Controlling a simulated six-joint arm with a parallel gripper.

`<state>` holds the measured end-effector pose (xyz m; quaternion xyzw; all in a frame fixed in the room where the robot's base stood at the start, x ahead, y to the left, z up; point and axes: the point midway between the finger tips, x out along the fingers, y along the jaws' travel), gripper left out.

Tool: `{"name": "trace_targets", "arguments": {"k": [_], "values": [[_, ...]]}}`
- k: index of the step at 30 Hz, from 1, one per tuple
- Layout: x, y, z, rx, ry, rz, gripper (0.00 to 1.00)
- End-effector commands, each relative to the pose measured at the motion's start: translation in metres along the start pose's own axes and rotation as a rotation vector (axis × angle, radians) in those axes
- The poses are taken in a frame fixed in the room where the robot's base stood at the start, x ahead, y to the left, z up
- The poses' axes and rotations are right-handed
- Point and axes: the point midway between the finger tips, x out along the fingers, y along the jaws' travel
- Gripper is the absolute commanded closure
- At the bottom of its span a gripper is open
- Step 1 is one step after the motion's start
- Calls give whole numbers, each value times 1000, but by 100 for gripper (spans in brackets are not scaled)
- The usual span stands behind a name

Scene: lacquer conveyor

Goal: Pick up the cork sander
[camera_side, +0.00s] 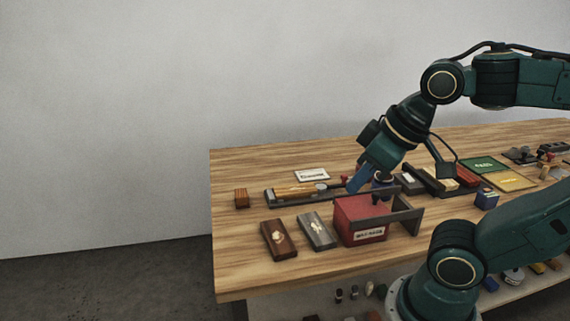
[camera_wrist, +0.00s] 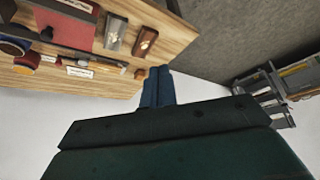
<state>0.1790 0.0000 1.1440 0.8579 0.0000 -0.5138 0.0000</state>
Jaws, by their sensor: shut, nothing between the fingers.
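A small orange-brown block (camera_side: 241,198) sits alone near the table's left end; it could be the cork sander, but I cannot tell for sure. It seems to show as a small brown block (camera_wrist: 140,73) left of the fingertips in the wrist view. My gripper (camera_side: 356,186) is shut and empty, with its blue fingers pointing down and left behind the red box, well to the right of the block. The fingers also show in the wrist view (camera_wrist: 158,74), side by side. Their height above the table is hard to judge.
A red box (camera_side: 352,208) with a label stands in front of my gripper. A dark tray (camera_side: 270,196) holds a wooden-handled tool. A dark brown block (camera_side: 278,240) and a grey block (camera_side: 317,231) lie near the front edge. A white card (camera_side: 312,174) lies behind the tray.

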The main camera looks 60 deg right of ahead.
Motion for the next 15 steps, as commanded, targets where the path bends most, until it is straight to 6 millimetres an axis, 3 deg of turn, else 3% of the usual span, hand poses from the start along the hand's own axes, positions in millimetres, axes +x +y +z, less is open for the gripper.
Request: {"name": "trace_targets", "arguments": {"k": [14,15], "values": [[0,0,0,0,0,0,100],[0,0,0,0,0,0,96]]}}
